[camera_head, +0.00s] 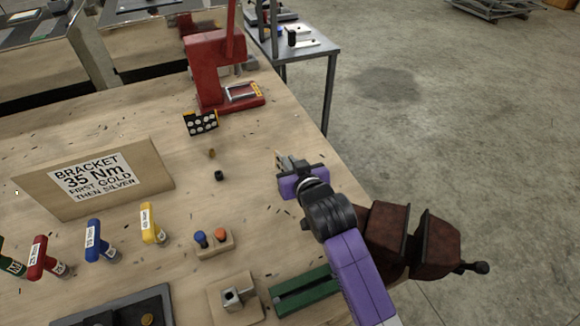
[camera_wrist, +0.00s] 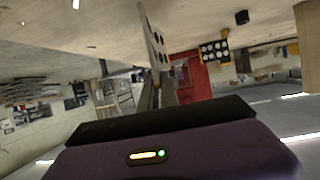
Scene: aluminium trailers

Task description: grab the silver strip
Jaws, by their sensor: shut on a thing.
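The silver strip (camera_wrist: 153,36) is a thin, pale plate with dark holes, seen nearly edge-on in the wrist view. My gripper (camera_wrist: 158,88) is shut on it, and the strip sticks out beyond the fingertips. In the head view my gripper (camera_head: 287,163) is near the right edge of the wooden bench, and only a small bit of the strip shows at its tips. The fingers hide the strip's lower end.
A black plate with pale dots (camera_head: 201,123) stands before a red press (camera_head: 217,75). A bracket sign (camera_head: 95,178), several coloured-handled tools and a button block (camera_head: 213,243) occupy the left and front. A brown vise (camera_head: 410,235) is at the right edge. The mid-bench is mostly clear.

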